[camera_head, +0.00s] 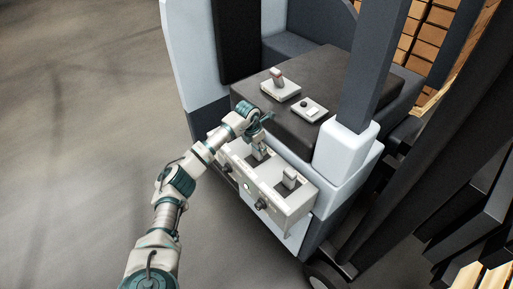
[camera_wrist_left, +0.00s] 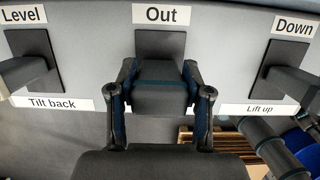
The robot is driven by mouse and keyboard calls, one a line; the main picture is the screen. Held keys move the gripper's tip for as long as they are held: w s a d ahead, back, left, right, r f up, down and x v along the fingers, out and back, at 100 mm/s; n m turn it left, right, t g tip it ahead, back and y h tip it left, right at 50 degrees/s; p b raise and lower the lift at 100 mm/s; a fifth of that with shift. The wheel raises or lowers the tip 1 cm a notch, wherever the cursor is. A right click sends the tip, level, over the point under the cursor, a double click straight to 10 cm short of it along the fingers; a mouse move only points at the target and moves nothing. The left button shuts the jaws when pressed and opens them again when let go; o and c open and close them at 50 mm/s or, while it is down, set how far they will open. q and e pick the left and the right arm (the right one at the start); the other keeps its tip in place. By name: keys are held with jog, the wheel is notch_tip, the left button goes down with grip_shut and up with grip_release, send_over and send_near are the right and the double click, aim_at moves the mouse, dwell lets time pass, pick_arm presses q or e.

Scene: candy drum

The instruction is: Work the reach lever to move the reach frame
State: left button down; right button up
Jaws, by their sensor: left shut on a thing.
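The reach lever (camera_wrist_left: 160,97) is the middle one of three dark levers, under the label "Out" in the left wrist view. My left gripper (camera_wrist_left: 160,80) is shut on it, with one finger on each side. In the head view my left gripper (camera_head: 262,124) comes in from the left over the pale control panel (camera_head: 268,190). The lower end of the reach lever is hidden by my gripper. The reach frame cannot be clearly made out. My right gripper is not in view.
A lever (camera_wrist_left: 25,75) marked "Level" and "Tilt back" stands to the left, and one (camera_wrist_left: 287,82) marked "Down" and "Lift up" to the right, both close to my fingers. The truck's dark mast (camera_head: 425,150) stands at the right. The floor (camera_head: 75,150) at left is clear.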

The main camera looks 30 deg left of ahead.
pick_arm(q)
jog(key=shift+w+d+r, duration=0.15)
jog(key=shift+w+d, duration=0.05)
jog(key=shift+a, duration=0.15)
jog(key=shift+c, duration=2.4)
grip_release()
jog(key=shift+a, duration=0.15)
jog(key=shift+w+f, duration=0.2)
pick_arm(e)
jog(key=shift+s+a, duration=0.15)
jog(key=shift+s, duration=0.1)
